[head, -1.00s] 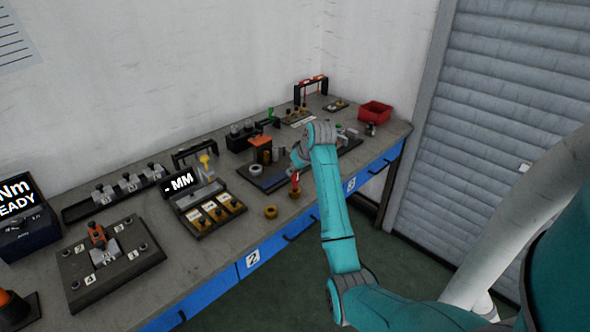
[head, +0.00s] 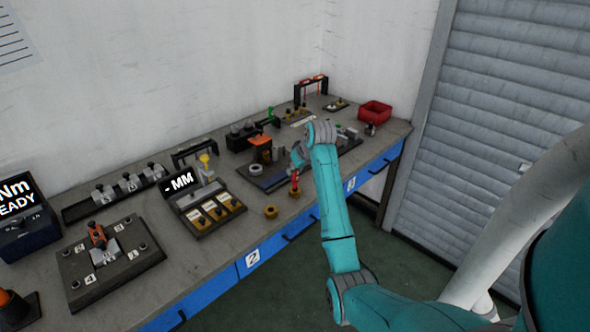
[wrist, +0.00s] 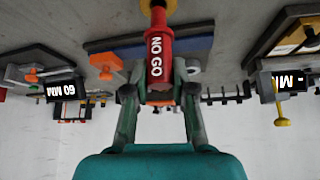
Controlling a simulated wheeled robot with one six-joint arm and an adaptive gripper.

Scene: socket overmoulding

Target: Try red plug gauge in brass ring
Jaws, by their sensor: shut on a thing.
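The red plug gauge (wrist: 160,62), marked NO GO, is gripped between the fingers of my gripper (wrist: 158,92) in the wrist view. In the head view the gauge (head: 295,181) hangs upright below my gripper (head: 297,165), near the bench's front edge. A brass ring (head: 294,193) lies directly under the gauge. A brass-coloured part (wrist: 157,4) shows at the gauge's far end, cut by the wrist view's top edge. I cannot tell how far the gauge's end is in the ring. A second brass ring (head: 270,212) lies apart to the left.
A dark tray (head: 265,180) with cylindrical parts stands behind the gauge. To the left are a box with brass pieces (head: 203,228) and the MM display (head: 180,183). A red bin (head: 375,111) stands at the far right. Bare bench surrounds the second ring.

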